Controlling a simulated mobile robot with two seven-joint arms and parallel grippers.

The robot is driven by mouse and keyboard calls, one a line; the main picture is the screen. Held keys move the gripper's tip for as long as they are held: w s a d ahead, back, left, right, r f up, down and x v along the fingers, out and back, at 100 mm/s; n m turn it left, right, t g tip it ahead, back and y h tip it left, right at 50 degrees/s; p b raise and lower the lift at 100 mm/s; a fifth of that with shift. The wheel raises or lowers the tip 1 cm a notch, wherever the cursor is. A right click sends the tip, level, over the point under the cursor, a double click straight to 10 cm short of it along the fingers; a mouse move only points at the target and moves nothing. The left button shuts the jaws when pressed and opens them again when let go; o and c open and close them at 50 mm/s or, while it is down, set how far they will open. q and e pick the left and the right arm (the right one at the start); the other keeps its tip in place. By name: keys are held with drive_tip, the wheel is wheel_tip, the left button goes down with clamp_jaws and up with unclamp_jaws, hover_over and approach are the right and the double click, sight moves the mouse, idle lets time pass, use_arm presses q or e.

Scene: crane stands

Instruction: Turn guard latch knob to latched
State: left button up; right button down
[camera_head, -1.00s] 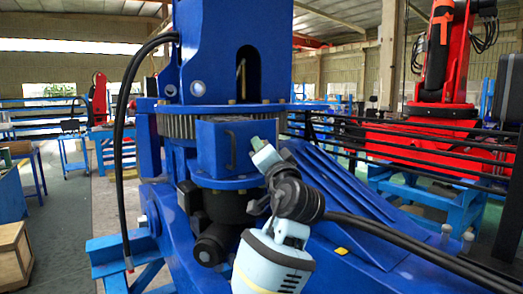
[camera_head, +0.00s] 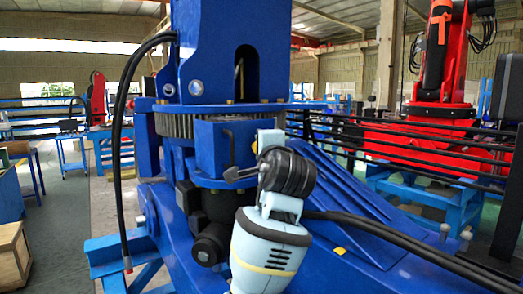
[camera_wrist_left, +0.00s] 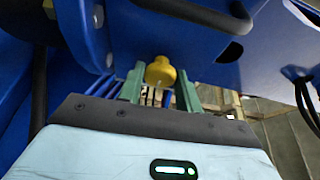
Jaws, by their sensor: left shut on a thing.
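A yellow knob (camera_wrist_left: 160,72), which I take for the guard latch knob, shows in the left wrist view at a blue panel's lower edge. My left gripper (camera_wrist_left: 160,86) has its two green fingers on either side of this knob and is shut on it. In the head view my left arm rises from the bottom centre in front of the blue guard box (camera_head: 210,145), which has a dark handle. The knob and fingertips cannot be made out there. My right gripper is in neither current view.
The large blue crane stand (camera_head: 232,50) fills the middle. A thick black hose (camera_head: 120,130) hangs at its left, and a dark cable runs to the lower right. A black railing (camera_head: 400,148) and a red robot (camera_head: 440,75) stand at the right. Open floor lies at the left.

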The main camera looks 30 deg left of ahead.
idle(0.3)
use_arm(q)
drive_tip(key=o, duration=1)
drive_tip(key=shift+c, duration=0.2)
drive_tip(key=v, duration=0.7)
drive_tip(key=shift+s+d, duration=0.3)
drive_tip(key=shift+s, duration=0.05)
drive_tip(key=shift+r, duration=0.1)
